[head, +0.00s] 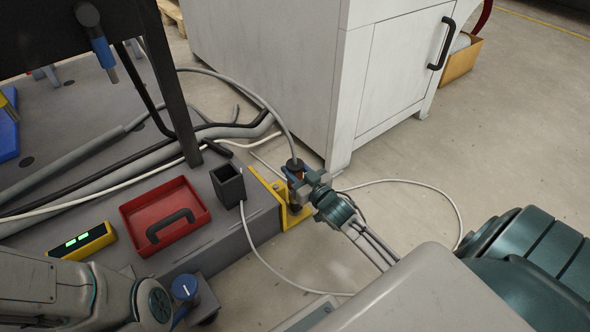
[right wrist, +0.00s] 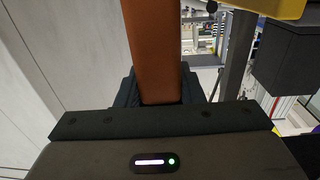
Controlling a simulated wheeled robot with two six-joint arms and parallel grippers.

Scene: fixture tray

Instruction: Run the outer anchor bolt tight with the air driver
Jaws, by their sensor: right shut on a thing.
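The air driver (head: 295,167), with an orange and dark body and a hose from its top, stands roughly upright at the yellow bracket (head: 281,217) on the platform's corner. My right gripper (head: 308,183) is shut on it from the right. In the right wrist view, the driver's orange-brown body (right wrist: 154,50) runs up between the jaws. The driver's lower end is over or at the bracket's foot. The outer anchor bolt is hidden, so I cannot tell whether the driver touches it. My left arm shows at the lower left, but its gripper does not show.
A red tray (head: 140,205) with a dark handle, a black open box (head: 228,186) and a yellow device (head: 82,243) with green displays sit on the grey platform. A white cabinet (head: 345,90) stands close behind the driver. Hoses and cables cross the platform and floor.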

